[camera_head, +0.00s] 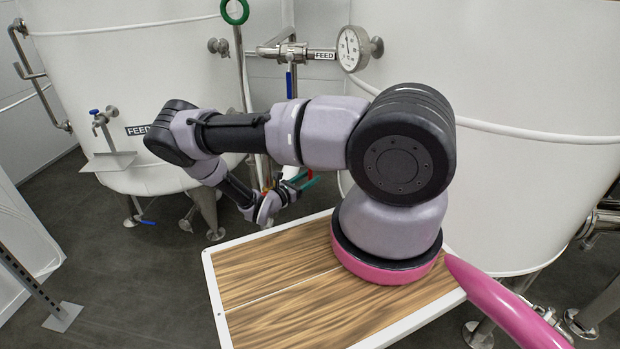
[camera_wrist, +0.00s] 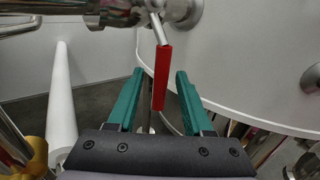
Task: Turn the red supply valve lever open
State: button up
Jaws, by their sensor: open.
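The red lever (camera_wrist: 161,77) hangs down from a metal valve on a pipe (camera_wrist: 120,10) in the wrist view, on a short silver stem. My gripper (camera_wrist: 159,73) is open, with its two green fingers on either side of the lever. The lever's lower part lies between the fingers in the picture, and I see no clear contact. In the head view my gripper (camera_head: 299,181) is low beside the tank, and its green fingers show only in part. A small bit of red shows there, mostly hidden by my arm.
White tanks stand at the left (camera_head: 100,70) and right (camera_head: 520,90). A gauge (camera_head: 349,48), a FEED-labelled pipe with a blue lever (camera_head: 290,82) and a green ring handle (camera_head: 235,11) are behind my arm. A blue-handled tap (camera_head: 98,115) is on the left tank.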

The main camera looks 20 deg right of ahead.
jog(key=shift+w+d, duration=0.15)
jog(key=shift+d, duration=0.3)
grip_shut()
dwell(1.1)
